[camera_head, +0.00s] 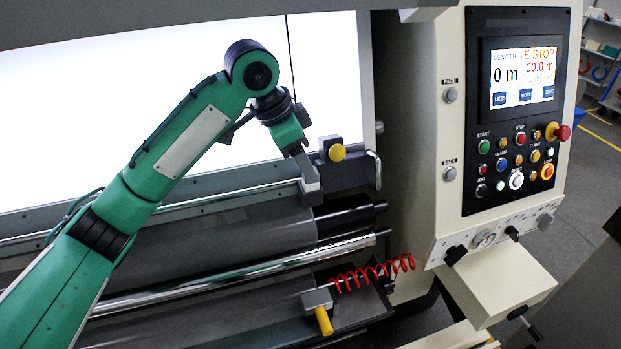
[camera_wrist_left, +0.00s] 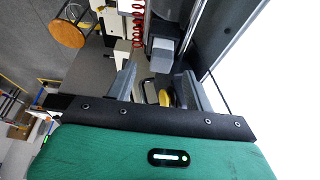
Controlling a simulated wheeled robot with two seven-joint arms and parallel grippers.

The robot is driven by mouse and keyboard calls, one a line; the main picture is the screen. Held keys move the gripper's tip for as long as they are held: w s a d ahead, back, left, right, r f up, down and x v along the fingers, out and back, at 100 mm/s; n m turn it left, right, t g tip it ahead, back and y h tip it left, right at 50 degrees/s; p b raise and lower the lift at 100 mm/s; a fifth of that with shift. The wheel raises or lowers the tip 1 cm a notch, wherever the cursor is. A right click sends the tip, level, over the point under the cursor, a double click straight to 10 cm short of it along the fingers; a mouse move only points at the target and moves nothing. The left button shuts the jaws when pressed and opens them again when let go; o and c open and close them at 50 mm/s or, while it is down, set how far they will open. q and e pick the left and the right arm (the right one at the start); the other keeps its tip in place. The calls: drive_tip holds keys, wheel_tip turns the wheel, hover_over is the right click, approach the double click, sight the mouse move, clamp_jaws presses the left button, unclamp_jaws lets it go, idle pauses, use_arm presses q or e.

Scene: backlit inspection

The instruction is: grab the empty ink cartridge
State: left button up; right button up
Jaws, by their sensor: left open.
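My left arm reaches in from the left in the head view, its left gripper (camera_head: 308,176) pointing down over the machine's front rail. In the left wrist view the two fingers of the left gripper (camera_wrist_left: 157,80) are apart, and I see nothing clamped between them. A yellow round knob (camera_head: 337,152) on a grey block stands just right of the gripper; a yellow knob (camera_wrist_left: 165,98) also shows between the fingers in the left wrist view. A grey block (camera_wrist_left: 162,52) lies beyond the fingers there. I cannot pick out an ink cartridge for certain. My right gripper is not in view.
Grey rollers (camera_head: 220,243) and a shiny bar run below the gripper. A red coiled cable (camera_head: 370,272) and a yellow handle (camera_head: 324,321) are lower down. A control panel (camera_head: 517,110) stands at right. The bright backlit panel (camera_head: 90,110) fills the back.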

sight(310, 185)
use_arm(q)
drive_tip(key=shift+p+x, duration=0.7)
drive_tip(key=shift+x, duration=1.45)
drive_tip(key=shift+w+f, duration=0.1)
drive_tip(key=shift+w, duration=0.05)
drive_tip(key=c, duration=1)
drive_tip(key=shift+c, duration=0.2)
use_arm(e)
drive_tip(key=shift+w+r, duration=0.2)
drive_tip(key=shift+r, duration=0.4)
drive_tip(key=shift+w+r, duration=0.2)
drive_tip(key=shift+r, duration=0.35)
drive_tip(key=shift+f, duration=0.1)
